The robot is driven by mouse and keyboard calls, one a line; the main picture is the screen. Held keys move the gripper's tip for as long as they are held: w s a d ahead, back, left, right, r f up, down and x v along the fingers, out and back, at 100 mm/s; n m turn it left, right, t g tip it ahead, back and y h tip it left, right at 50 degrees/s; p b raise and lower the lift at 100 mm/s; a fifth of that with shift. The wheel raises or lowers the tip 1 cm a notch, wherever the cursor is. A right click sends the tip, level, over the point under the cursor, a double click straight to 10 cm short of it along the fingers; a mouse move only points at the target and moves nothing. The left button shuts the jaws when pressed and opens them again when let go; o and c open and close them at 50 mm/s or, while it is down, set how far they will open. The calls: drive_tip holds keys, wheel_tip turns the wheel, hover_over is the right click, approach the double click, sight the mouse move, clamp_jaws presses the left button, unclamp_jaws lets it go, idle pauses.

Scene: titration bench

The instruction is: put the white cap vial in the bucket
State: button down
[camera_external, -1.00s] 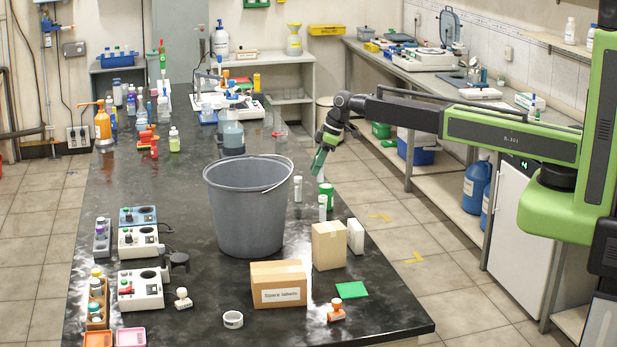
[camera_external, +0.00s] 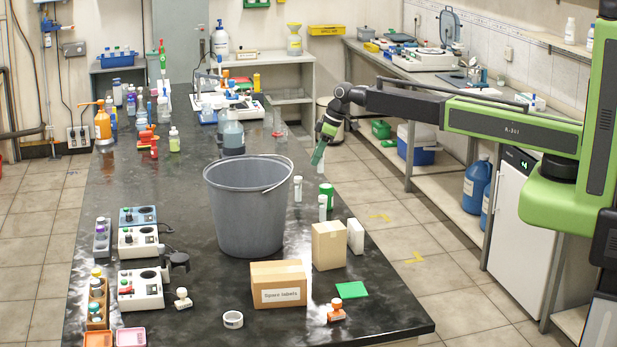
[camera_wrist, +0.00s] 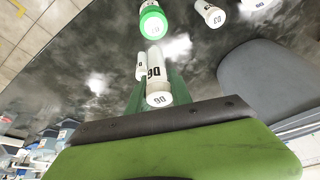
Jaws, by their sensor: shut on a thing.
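My gripper (camera_external: 318,156) is raised above the right side of the black bench, behind and to the right of the grey bucket (camera_external: 245,215). It is shut on a white cap vial (camera_wrist: 157,88), which shows between the green fingers in the wrist view with a dark number on it. In the external view the held vial is small and partly hidden by the fingers. The bucket stands upright, its handle resting at the rim. Its wall also shows at the right of the wrist view (camera_wrist: 265,95). The inside of the bucket is mostly hidden.
Cardboard boxes (camera_external: 329,246) (camera_external: 278,290) and a white box (camera_external: 355,236) stand nearer the front. The air between gripper and bucket looks clear.

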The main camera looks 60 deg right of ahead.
drive_tip(key=w+a+r+n+p, duration=0.1)
drive_tip(key=w+a+r+p, duration=0.1)
drive_tip(key=a+r+p, duration=0.85)
drive_tip(key=w+a+r+p, duration=0.3)
drive_tip(key=a+r+p, duration=0.65)
drive_tip(key=a, duration=0.25)
wheel_tip(320, 180, down, 8)
drive_tip(key=b, duration=0.9)
drive_tip(key=shift+s+f, duration=0.1)
drive_tip(key=shift+f, duration=0.15)
drive_tip(key=c, duration=1.2)
unclamp_jaws()
drive_tip(key=shift+o, duration=0.3)
drive_tip(key=shift+r, duration=0.1)
